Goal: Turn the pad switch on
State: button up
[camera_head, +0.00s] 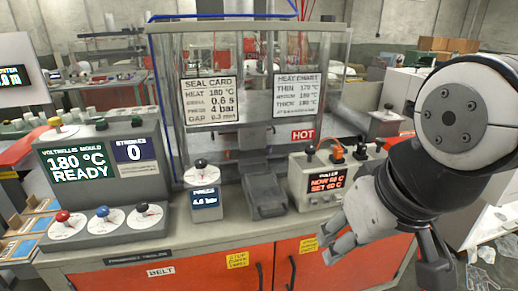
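A beige control box (299,181) stands at the right of the bench, with a red-lit display (326,182) showing temperatures. Small black and orange knobs or switches (337,153) sit on and beside its top. I cannot read which one is the pad switch or tell its position. My gripper (327,245) is in front of the box's lower right, near the bench's front edge. Its two fingers point left and look apart, with nothing seen between them. My arm hides part of the bench's right end.
A console (102,165) reading "180 °C READY" stands at left, with red, blue and black knobs in front. A small gauge box (205,201) and a dark pedal-like block (265,196) stand mid-bench. A clear guarded press (250,60) with a HOT label rises behind.

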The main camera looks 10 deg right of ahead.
aim_at(380, 141)
jog(key=z, duration=0.85)
jog(key=i+j, duration=0.25)
jog(key=i, duration=0.2)
jog(key=i+j+u, duration=0.1)
jog(key=i+j, duration=0.15)
jog(key=i, duration=0.2)
